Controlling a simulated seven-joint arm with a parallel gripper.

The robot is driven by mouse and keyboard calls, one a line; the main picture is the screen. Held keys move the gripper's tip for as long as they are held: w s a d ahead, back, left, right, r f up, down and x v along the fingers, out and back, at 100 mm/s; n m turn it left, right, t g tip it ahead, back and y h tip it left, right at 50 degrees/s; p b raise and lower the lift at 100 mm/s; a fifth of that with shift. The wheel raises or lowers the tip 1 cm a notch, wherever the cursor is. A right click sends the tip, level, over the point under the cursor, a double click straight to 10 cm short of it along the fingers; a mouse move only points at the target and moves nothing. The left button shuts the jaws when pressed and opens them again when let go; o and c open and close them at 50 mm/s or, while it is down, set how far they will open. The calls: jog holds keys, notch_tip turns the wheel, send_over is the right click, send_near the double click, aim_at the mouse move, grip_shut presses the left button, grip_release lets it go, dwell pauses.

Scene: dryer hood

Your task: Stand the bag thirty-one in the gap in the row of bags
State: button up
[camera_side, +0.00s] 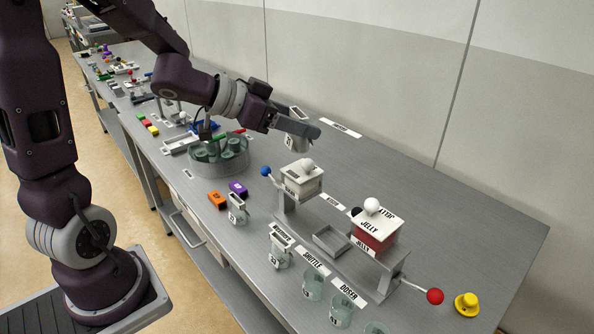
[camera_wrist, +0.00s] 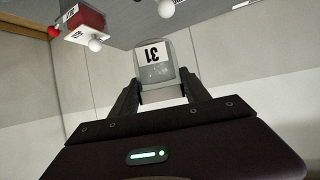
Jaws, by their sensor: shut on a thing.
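My gripper (camera_side: 292,130) is shut on the bag thirty-one (camera_side: 293,143), a small pale bag held in the air above the back part of the bench. In the wrist view the bag thirty-one (camera_wrist: 153,72) sits between the fingers (camera_wrist: 162,92), its label "31" upside down. In the side view the fingers partly cover it. Two similar pale bags stand near the front edge: one (camera_side: 237,210) beside the coloured blocks and one (camera_side: 280,252) further right, with open bench between them. I cannot tell for sure whether this space is the row's gap.
A metal stand with a white-topped hopper (camera_side: 302,183) and a red jelly hopper (camera_side: 374,236) is right of the gripper. A blue-knobbed lever (camera_side: 266,171) sticks out left. Glass jars (camera_side: 313,286) line the front edge.

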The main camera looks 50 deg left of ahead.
jog(key=shift+w+a+r+m+g+h, duration=0.15)
jog(key=shift+w+r+m+h, duration=0.2)
jog(key=shift+r+m+h, duration=0.2)
jog(key=shift+w+a+r+m+g+h, duration=0.1)
jog(key=shift+w+r+m+g+h, duration=0.05)
jog(key=shift+w+r+m+h, duration=0.3)
jog(key=shift+s+a+r+m+g+h, duration=0.1)
jog(key=shift+a+r+m+g+h, duration=0.2)
jog(key=shift+m+g+h, duration=0.35)
jog(key=s+a+f+m+g+h, duration=0.3)
jog(key=s+a+m+g+h, duration=0.3)
jog(key=s, duration=0.3)
jog(key=shift+m+t+y, duration=0.35)
jog(key=shift+t+y, duration=0.2)
jog(key=shift+y, duration=0.3)
jog(key=shift+w+d+f, duration=0.1)
jog(key=shift+d+f, duration=0.05)
jog(key=shift+f, duration=6.2)
jog(key=shift+w+d+f, duration=0.1)
jog(key=shift+f, duration=6.2)
jog(key=shift+s+f, duration=0.1)
jog(key=shift+f, duration=0.7)
jog(key=o, duration=1.6)
jog(key=shift+s+f, duration=0.1)
